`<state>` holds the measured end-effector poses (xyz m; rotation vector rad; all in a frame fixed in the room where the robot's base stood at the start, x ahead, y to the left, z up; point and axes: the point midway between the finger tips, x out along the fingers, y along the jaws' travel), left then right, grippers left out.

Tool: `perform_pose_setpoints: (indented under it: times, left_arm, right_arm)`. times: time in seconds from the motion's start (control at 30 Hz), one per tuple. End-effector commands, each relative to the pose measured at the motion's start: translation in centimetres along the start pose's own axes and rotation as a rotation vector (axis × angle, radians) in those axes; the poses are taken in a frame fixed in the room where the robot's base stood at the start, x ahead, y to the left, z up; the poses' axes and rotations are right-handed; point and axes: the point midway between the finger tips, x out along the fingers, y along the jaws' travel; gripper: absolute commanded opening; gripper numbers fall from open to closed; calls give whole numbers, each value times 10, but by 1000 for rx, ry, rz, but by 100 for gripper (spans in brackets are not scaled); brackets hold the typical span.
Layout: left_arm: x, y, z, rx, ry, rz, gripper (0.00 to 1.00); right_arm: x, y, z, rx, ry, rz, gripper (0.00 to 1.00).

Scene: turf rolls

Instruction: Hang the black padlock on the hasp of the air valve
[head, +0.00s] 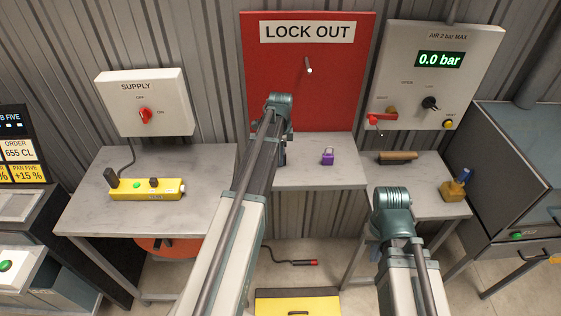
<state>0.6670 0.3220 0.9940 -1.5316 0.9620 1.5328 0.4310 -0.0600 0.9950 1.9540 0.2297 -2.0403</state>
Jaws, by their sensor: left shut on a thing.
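The air valve panel (402,65) hangs on the wall at the right, its display reading 0.0 bar. A red handle (375,118) with a small brass-coloured part (391,110) is at its lower left; I cannot make out the hasp clearly. My left gripper (283,152) is in front of the red lock-out board, mostly hidden behind its own arm. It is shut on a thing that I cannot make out. I see no black padlock clearly. My right arm (391,205) is at the lower right; its gripper is hidden behind the wrist.
The red LOCK OUT board (345,100) has a bare peg (309,67). A purple padlock (327,157) stands on the middle table (345,178). A wooden-handled tool (397,157) and a brass block with a blue top (455,186) lie on the right table. The supply box (155,103) is at left.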

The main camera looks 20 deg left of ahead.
Motion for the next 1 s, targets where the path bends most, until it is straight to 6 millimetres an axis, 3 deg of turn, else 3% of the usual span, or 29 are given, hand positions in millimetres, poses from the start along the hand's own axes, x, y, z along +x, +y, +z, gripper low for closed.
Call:
perform_pose_setpoints:
  times: [0.43, 0.47, 0.6, 1.0]
  left_arm:
    - [6, 0, 0, 0, 0, 0, 0]
    - [5, 0, 0, 0, 0, 0, 31]
    - [5, 0, 0, 0, 0, 0, 56]
    - [4, 0, 0, 0, 0, 0, 57]
  right_arm:
    - [6, -1, 0, 0, 0, 0, 0]
    - [5, 0, 0, 0, 0, 0, 0]
    - [5, 0, 0, 0, 0, 0, 0]
    - [4, 0, 0, 0, 0, 0, 0]
